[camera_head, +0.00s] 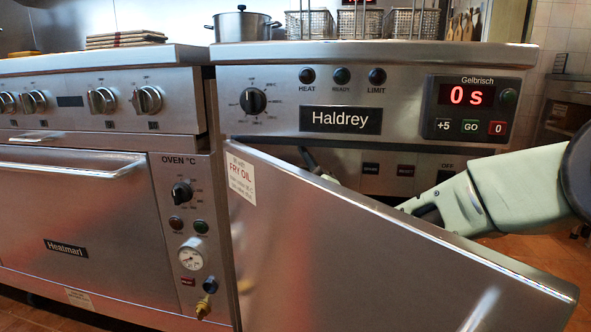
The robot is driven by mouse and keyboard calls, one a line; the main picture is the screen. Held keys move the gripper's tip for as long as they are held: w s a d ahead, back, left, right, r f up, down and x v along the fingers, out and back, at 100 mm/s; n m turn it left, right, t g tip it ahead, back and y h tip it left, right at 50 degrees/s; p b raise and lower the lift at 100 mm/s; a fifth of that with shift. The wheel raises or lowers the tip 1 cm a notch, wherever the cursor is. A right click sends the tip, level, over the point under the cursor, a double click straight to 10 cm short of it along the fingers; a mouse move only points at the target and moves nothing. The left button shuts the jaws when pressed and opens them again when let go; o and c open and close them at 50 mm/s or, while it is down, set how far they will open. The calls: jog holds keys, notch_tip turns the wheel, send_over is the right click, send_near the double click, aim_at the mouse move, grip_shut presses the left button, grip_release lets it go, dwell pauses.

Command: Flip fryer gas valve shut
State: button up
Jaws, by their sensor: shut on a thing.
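The Haldrey fryer (400,62) stands at centre right. Its steel cabinet door (350,255), with a "FRY OIL" label, is swung open toward me and hides most of the cabinet inside. My gripper (425,208) reaches in from the right, behind the door's upper edge. Its fingertips are largely hidden there. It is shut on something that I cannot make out. The fryer gas valve cannot be made out behind the door. A dark handle-like part (310,160) shows just above the door's edge, left of my gripper and apart from its visible part.
The Heatmarl oven (80,215) stands close on the left, with knobs, a gauge (192,257) and a brass-and-yellow fitting (205,300). Fryer baskets (360,23) and a pot (243,25) stand on top. The open door's slanting top edge lies close to my arm.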

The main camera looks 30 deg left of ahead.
jog(key=shift+s+d+r, duration=0.55)
jog(key=shift+s+d, duration=0.15)
jog(key=shift+d, duration=0.1)
jog(key=shift+o, duration=1.3)
jog(key=shift+s+d+f+b, duration=0.1)
jog(key=shift+d+b, duration=0.1)
jog(key=shift+d, duration=0.25)
jog(key=shift+s+d+b, duration=0.1)
jog(key=shift+d+b, duration=0.05)
jog(key=shift+d, duration=0.3)
jog(key=shift+s+d, duration=0.1)
jog(key=shift+d, duration=0.25)
jog(key=shift+c, duration=1.3)
jog(key=s+d+b, duration=0.3)
jog(key=s+d, duration=0.4)
jog(key=d, duration=0.6)
jog(key=shift+s+d+f, duration=0.25)
jog(key=shift+s, duration=0.15)
jog(key=shift+b, duration=0.45)
